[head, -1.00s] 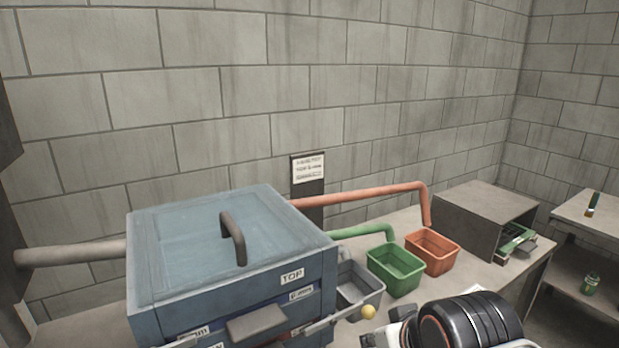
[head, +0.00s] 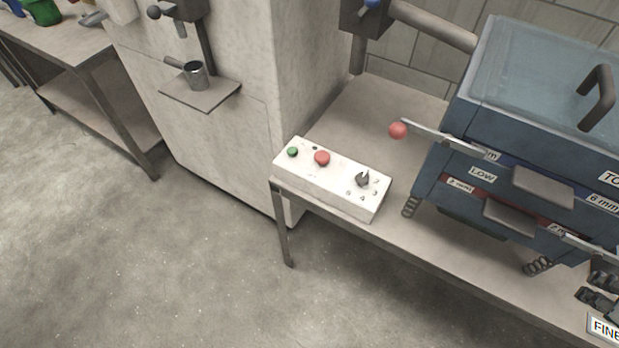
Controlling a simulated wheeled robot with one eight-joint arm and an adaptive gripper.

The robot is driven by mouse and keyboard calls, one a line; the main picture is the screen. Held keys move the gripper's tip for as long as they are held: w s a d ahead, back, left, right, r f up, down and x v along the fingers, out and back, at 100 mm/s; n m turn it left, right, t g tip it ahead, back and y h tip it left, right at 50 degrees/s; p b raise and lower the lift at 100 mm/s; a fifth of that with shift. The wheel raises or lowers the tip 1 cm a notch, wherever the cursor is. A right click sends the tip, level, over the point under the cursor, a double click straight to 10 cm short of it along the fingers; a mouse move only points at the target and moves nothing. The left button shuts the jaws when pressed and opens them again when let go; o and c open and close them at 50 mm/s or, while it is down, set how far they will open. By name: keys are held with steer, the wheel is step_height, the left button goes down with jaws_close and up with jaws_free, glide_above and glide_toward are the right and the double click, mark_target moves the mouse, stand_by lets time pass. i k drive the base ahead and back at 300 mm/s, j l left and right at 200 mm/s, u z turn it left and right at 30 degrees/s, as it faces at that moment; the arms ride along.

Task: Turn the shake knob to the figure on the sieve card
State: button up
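The shake knob (head: 362,179) is a small dark knob at the right end of a white control box (head: 322,189) in the head view. Small figures are printed around it; its pointer's exact figure is too small to tell. The sieve card is not in view now. Dark jointed parts at the right edge look like my gripper (head: 592,287), cut off by the frame. It is well to the right of the control box and apart from the knob. Whether its fingers are open or shut does not show clearly.
The box also bears a green button (head: 292,151) and a red button (head: 322,158). The blue sieve machine (head: 480,150) on springs stands to its right, with a red-balled lever (head: 398,130) jutting toward the box. A pale cabinet (head: 225,130) rises behind left. Floor in front is clear.

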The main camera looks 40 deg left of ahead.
mark_target(362, 179)
steer(key=u, duration=1.8)
steer(key=j, duration=0.2)
steer(key=i+z, duration=0.05)
